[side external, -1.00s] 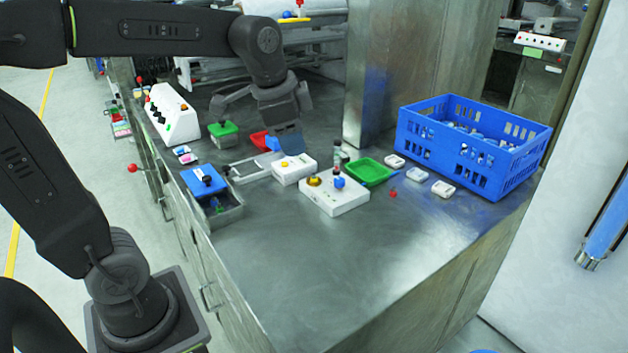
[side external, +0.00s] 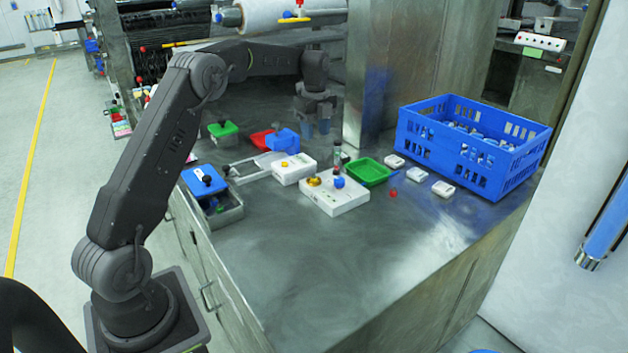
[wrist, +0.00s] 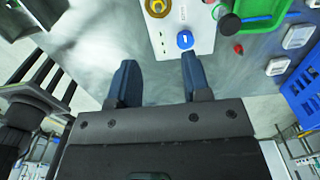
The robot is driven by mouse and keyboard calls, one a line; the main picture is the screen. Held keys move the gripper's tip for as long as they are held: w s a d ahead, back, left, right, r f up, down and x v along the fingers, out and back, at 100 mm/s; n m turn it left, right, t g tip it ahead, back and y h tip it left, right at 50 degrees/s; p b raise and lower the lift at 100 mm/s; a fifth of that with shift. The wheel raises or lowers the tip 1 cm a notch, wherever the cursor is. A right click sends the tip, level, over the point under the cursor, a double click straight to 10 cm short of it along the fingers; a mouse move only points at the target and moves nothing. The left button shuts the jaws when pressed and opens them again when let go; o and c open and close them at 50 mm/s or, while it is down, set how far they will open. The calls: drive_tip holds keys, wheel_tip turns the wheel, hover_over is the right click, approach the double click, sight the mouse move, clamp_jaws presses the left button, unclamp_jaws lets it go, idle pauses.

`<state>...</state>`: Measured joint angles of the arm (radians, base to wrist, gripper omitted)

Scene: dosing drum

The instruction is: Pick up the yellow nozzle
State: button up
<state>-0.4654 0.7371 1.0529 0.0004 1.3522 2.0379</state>
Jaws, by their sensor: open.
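A small yellow piece (side external: 284,164) stands on a white box (side external: 297,170) in the side view. A gold-yellow ring (side external: 314,181) sits on the larger white box (side external: 340,197), also seen at the top of the wrist view (wrist: 157,7). I cannot tell for sure which of these is the yellow nozzle. My gripper (side external: 317,130) points down at the back of the bench, apart from both. In the wrist view its two blue fingers (wrist: 160,78) are spread with nothing between them. The box's blue knob (wrist: 185,40) shows just beyond them.
A green tray (side external: 389,171) and white blocks (side external: 417,174) lie right of the boxes. A blue crate (side external: 403,145) stands at the right. A metal column (side external: 372,100) rises close to my gripper. A blue-lidded bin (side external: 232,215) stands left. The bench front is clear.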

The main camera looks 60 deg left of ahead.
hover_over(314, 178)
drive_tip(key=f, duration=0.8)
drive_tip(key=shift+w, duration=0.25)
drive_tip(key=shift+s+a+f, duration=0.1)
drive_tip(key=shift+a+f, duration=0.05)
drive_tip(key=shift+f, duration=1.15)
drive_tip(key=shift+a+f, duration=0.1)
drive_tip(key=shift+f, duration=1.2)
drive_tip(key=shift+c, duration=0.2)
clamp_jaws()
